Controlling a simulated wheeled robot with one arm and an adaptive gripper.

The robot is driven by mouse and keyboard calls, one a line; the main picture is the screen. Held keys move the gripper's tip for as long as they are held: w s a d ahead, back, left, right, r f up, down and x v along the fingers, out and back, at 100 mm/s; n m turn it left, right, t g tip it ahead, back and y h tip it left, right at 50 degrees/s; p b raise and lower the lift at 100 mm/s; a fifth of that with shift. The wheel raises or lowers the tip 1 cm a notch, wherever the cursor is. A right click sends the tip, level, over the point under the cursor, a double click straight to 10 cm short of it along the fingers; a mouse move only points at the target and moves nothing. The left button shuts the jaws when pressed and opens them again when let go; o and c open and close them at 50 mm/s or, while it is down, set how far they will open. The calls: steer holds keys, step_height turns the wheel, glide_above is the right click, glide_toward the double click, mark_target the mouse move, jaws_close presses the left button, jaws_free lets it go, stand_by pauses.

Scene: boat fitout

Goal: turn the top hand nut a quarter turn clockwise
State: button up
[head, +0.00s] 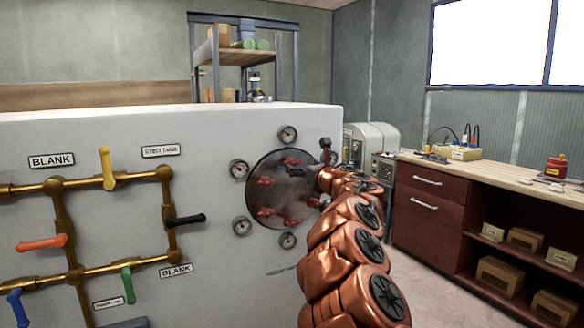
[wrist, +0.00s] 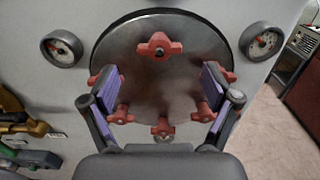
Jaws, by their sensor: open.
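The round metal cover (head: 272,200) on the white panel carries several red hand nuts around its rim. The top hand nut (wrist: 159,45) sits at the upper middle of the cover in the wrist view, its wings lying roughly level; it also shows in the head view (head: 290,161). My gripper (wrist: 162,80) is open and empty, with purple-padded fingers spread in front of the cover. In the wrist view the top nut appears centred above the fingertips, not between them. Other nuts show lower down, some partly hidden by the fingers.
Round gauges (wrist: 62,48) (wrist: 261,41) flank the cover. Brass pipes with coloured valve handles (head: 108,168) run across the panel at left. A workbench (head: 480,172) with drawers stands at right, with clear floor before it.

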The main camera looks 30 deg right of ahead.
mark_target(293, 163)
steer(key=shift+w+r, duration=0.1)
steer(key=shift+w, duration=0.45)
steer(key=shift+w+d+p, duration=0.1)
steer(key=shift+w+p, duration=0.3)
steer(key=shift+w, duration=0.35)
steer(key=shift+w+d+p, duration=0.2)
steer(key=shift+w+p, duration=0.95)
steer(key=shift+w, duration=1.35)
steer(key=c, duration=1.2)
steer(key=shift+o, duration=0.2)
